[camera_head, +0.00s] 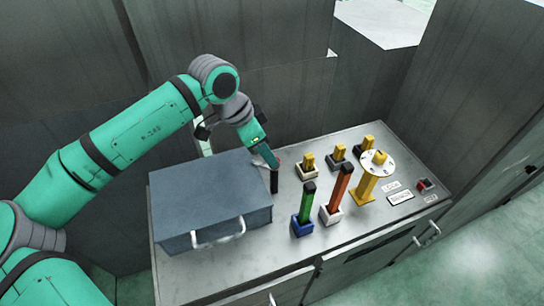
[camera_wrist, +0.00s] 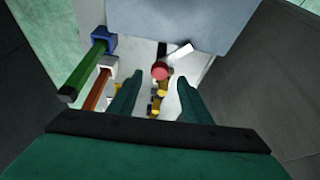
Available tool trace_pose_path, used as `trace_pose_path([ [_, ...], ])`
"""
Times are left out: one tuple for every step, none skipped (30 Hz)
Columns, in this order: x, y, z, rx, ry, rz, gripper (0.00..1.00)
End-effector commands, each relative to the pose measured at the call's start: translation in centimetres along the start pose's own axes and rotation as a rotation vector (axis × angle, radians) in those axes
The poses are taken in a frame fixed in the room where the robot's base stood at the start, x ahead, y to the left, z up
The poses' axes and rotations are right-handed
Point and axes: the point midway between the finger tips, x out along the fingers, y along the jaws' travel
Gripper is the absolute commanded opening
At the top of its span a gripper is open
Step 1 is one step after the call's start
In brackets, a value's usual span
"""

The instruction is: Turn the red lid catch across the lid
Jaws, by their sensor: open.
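The grey-blue lidded box (camera_head: 205,188) sits on the left of the metal cabinet top, its lid down and a pale handle (camera_head: 220,238) on its front. In the wrist view the lid (camera_wrist: 185,22) fills the top. The red catch knob (camera_wrist: 160,71) shows just beyond the lid's edge, with a pale bar (camera_wrist: 180,52) slanting from near it towards the lid. My gripper (camera_wrist: 158,92) is open, and the red knob appears between and ahead of its fingers, not gripped. In the head view my gripper (camera_head: 271,170) is at the box's right edge; the catch is mostly hidden there.
Several short yellow switches and a yellow post with a round white plate (camera_head: 377,163) stand farther right. Grey walls rise behind the cabinet.

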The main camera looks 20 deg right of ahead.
Motion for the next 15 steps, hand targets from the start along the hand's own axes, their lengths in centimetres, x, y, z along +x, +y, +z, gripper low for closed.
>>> trace_pose_path([
  [0.8, 0.0, 0.0, 0.002, -0.001, 0.0, 0.44],
  [1.2, 0.1, 0.0, 0.002, -0.002, 0.001, 0.44],
  [1.8, 0.1, -0.1, 0.002, -0.001, 0.001, 0.44],
  [2.1, 0.1, -0.1, 0.003, -0.001, 0.001, 0.44],
  [2.4, 0.1, -0.1, 0.003, -0.001, 0.001, 0.44],
  [2.8, 0.1, -0.1, 0.003, -0.001, 0.001, 0.44],
  [3.0, 0.1, -0.1, 0.003, 0.0, 0.001, 0.44],
  [3.2, 0.1, -0.1, 0.003, 0.0, 0.001, 0.44],
  [3.4, 0.1, -0.1, 0.004, 0.0, 0.0, 0.44],
  [3.5, 0.1, -0.1, 0.004, 0.0, 0.0, 0.44],
  [3.6, 0.1, -0.1, 0.004, 0.0, 0.0, 0.44],
  [3.7, 0.1, -0.1, 0.004, -0.001, 0.0, 0.44],
  [3.7, 0.1, -0.1, 0.004, -0.001, 0.0, 0.44],
  [3.7, 0.1, -0.1, 0.004, -0.001, 0.001, 0.44],
  [3.8, 0.1, -0.1, 0.004, 0.0, 0.001, 0.44],
])
